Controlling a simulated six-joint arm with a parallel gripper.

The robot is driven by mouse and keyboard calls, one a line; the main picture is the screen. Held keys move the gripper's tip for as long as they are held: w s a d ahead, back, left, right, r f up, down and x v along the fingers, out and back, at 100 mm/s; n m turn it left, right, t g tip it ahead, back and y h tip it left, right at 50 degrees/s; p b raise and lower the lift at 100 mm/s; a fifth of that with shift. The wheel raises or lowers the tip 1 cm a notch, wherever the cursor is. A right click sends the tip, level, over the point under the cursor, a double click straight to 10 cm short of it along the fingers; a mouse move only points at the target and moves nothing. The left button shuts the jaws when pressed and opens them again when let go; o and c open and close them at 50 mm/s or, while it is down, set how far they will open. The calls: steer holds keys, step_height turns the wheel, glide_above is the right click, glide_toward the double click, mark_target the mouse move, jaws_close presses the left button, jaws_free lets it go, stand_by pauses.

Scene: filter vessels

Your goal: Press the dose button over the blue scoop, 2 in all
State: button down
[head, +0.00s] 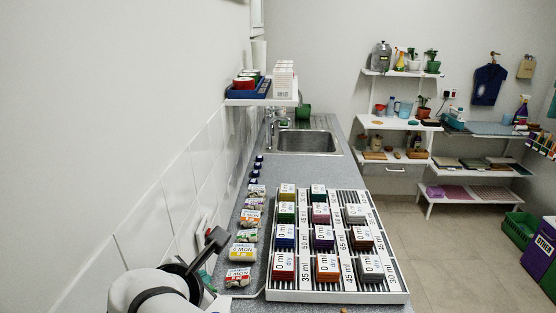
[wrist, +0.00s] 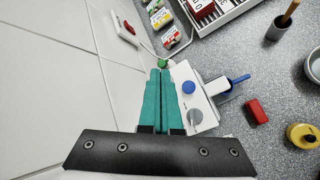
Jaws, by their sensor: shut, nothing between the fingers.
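In the wrist view, a white unit (wrist: 208,118) stands right of my fingers. It carries a round blue button (wrist: 189,87) and a round grey button (wrist: 195,117). A round green button or knob (wrist: 162,63) shows just beyond my fingertips. My gripper (wrist: 160,72) has teal fingers, shut and empty, with the tips close to the green knob and left of the blue button. Contact cannot be told. In the head view, the unit and scoop do not show.
A white rack (head: 335,297) of coloured, labelled blocks stands on the counter, with several packets (head: 241,252) along its left. In the wrist view, a dark cup with a stick (wrist: 277,30), a red block (wrist: 257,111) and a yellow-topped object (wrist: 303,134) stand right. The tiled wall (wrist: 55,70) is close left.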

steer(key=shift+f, duration=0.1)
steer(key=shift+f, duration=4.3)
steer(key=shift+d+f, duration=0.1)
steer(key=shift+f, duration=0.05)
steer(key=shift+f, duration=0.25)
steer(key=shift+f, duration=0.65)
steer(key=shift+r, duration=1.05)
steer(key=shift+r, duration=0.1)
steer(key=shift+r, duration=2.45)
